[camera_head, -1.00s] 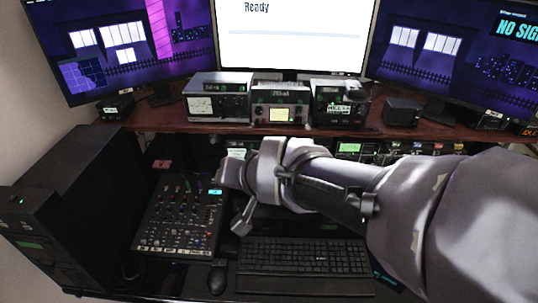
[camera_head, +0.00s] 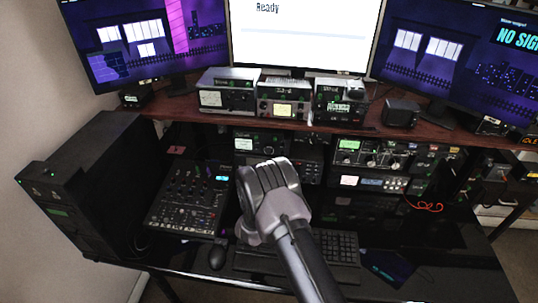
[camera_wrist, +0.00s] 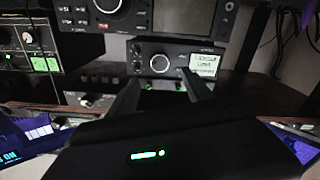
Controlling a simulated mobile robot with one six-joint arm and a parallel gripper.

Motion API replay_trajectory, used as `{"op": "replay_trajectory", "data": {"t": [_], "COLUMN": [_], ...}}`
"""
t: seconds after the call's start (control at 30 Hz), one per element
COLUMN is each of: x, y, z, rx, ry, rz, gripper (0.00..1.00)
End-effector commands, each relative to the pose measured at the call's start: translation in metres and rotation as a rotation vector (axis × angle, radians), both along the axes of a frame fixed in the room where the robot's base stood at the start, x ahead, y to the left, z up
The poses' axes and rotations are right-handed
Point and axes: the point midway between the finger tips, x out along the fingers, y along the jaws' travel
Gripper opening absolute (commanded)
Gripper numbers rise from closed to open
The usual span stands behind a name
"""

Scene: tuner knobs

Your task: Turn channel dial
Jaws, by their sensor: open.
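Several radio sets with round knobs stand in and on the desk rack; I cannot tell for sure which knob is the channel dial. In the wrist view, a dark radio with a round silver-rimmed dial (camera_wrist: 160,63) and a small lit display (camera_wrist: 205,66) lies straight ahead. My gripper (camera_wrist: 160,80) shows there as two dark fingers, spread apart with nothing between them. The dial appears beyond the fingertips, in line with the gap; contact does not show. In the head view my grey wrist covers the fingers, in front of the lower rack.
A mixer (camera_head: 187,200) sits left of my arm, with a mouse (camera_head: 217,256) and keyboard (camera_head: 300,255) near the front. A black tower (camera_head: 95,190) stands at far left. Radios (camera_head: 228,92) and monitors (camera_head: 302,35) occupy the upper shelf. The glossy desk is fairly clear at right.

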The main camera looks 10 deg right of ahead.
Motion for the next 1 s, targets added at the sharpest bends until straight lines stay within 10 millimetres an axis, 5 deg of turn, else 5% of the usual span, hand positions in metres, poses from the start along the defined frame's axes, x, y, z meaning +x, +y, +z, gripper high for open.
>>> {"op": "replay_trajectory", "data": {"t": [0.3, 0.73, 1.0], "x": [0.074, 0.087, 0.087], "y": [-0.025, -0.028, -0.028], "z": [-0.002, 0.001, 0.000], "rx": [0.002, 0.000, 0.000], "ry": [-0.001, 0.000, 0.000], "rz": [-0.001, 0.001, 0.001], "gripper": [0.59, 0.59, 0.08]}}
